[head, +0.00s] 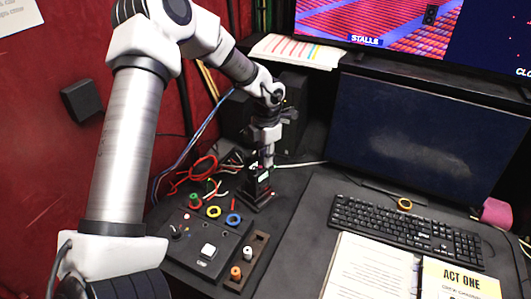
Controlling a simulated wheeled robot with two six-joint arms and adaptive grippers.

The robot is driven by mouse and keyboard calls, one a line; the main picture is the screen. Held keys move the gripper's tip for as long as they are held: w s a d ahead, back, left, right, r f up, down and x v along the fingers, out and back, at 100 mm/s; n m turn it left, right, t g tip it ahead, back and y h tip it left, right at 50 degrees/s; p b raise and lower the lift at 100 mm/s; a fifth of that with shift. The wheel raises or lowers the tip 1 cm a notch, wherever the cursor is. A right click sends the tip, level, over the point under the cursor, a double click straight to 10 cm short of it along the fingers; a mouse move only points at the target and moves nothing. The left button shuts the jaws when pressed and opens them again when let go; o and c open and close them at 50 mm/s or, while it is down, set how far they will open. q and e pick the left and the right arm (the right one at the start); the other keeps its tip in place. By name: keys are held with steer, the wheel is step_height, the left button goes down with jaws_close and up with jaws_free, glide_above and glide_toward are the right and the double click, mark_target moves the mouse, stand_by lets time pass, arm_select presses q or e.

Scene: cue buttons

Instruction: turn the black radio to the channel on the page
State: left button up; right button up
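The black radio (258,193) looks to be the small upright black unit on the desk, behind the button box. My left gripper (266,163) points down at its top from above. The fingertips are small and dark against it, so I cannot tell whether they are open or shut, or touching its knob. The page (366,264) lies open on the desk at the front, beside a yellow-edged sheet headed ACT ONE (460,280). The smaller print is too small to read. My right gripper is out of view.
A black button box (207,247) with a white square button and coloured rings stands in front of the radio. A brown holder (250,262) sits beside it. Red and blue cables (197,172) lie behind. A keyboard (400,228), monitor (425,130) and pink roll (496,213) are right.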

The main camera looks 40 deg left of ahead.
arm_select(q)
steer(key=shift+o, duration=1.4)
step_height(320, 180, up, 12)
steer(key=shift+d+f, duration=0.15)
